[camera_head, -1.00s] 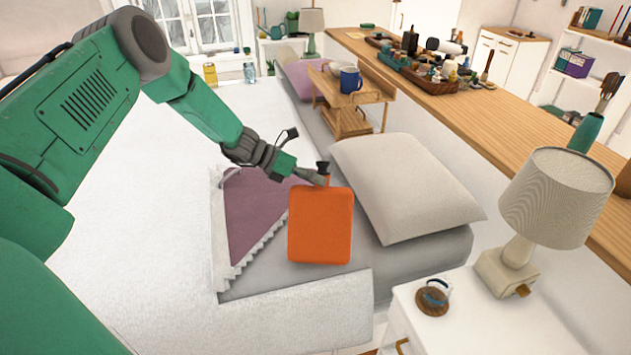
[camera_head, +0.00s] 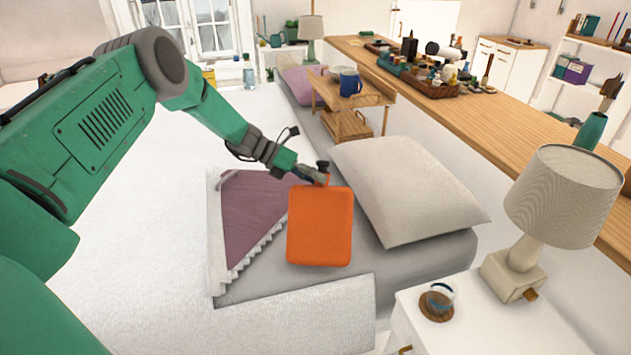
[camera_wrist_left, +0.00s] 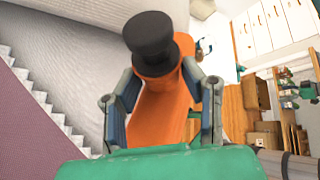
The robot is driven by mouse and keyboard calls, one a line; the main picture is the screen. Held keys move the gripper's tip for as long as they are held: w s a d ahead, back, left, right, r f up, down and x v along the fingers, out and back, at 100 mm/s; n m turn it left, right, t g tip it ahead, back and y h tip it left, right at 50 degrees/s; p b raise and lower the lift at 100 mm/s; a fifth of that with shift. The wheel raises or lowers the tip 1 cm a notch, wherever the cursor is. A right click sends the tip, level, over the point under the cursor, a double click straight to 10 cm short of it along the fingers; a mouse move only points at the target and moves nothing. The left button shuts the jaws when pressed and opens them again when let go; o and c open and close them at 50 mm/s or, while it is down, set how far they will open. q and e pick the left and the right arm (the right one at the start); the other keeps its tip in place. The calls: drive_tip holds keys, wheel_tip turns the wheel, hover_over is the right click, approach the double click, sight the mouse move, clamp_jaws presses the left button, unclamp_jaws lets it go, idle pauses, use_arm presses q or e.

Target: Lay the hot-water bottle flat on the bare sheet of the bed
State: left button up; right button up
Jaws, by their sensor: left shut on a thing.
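The hot-water bottle (camera_head: 320,228) is orange with a black stopper, and it hangs upright with its neck at the top. My left gripper (camera_head: 318,176) is shut on its neck. In the left wrist view, the fingers (camera_wrist_left: 160,105) sit on both sides of the neck, below the black stopper (camera_wrist_left: 148,36). The bed's bare grey sheet (camera_head: 258,282) shows behind and below the bottle, between the turned-back cover and the pillow. I cannot tell whether the bottle's lower edge touches the sheet. My right gripper is not in view.
A pale pillow (camera_head: 405,190) lies just right of the bottle. The turned-back white cover (camera_head: 310,312) and a purple lace-edged layer (camera_head: 255,215) border the sheet. A wooden bed tray (camera_head: 345,122) with a blue mug stands farther back. A nightstand with a lamp (camera_head: 562,200) is at right.

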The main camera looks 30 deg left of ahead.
use_arm(q)
drive_tip(key=shift+w+r, duration=0.1)
drive_tip(key=shift+r, duration=0.05)
drive_tip(key=shift+w+a+f+b, duration=0.3)
drive_tip(key=shift+w+f+b, duration=0.25)
drive_tip(key=shift+b, duration=0.7)
drive_tip(key=w+f+n+g+b, duration=0.1)
drive_tip(key=b, duration=0.2)
drive_tip(key=shift+a, duration=0.35)
drive_tip(key=w+f+b, duration=0.1)
drive_tip(key=b, duration=0.3)
drive_tip(key=w+a+f+h+b, duration=0.1)
drive_tip(key=b, duration=0.4)
drive_tip(key=shift+f+n+g, duration=0.3)
drive_tip(key=shift+n+g, duration=0.1)
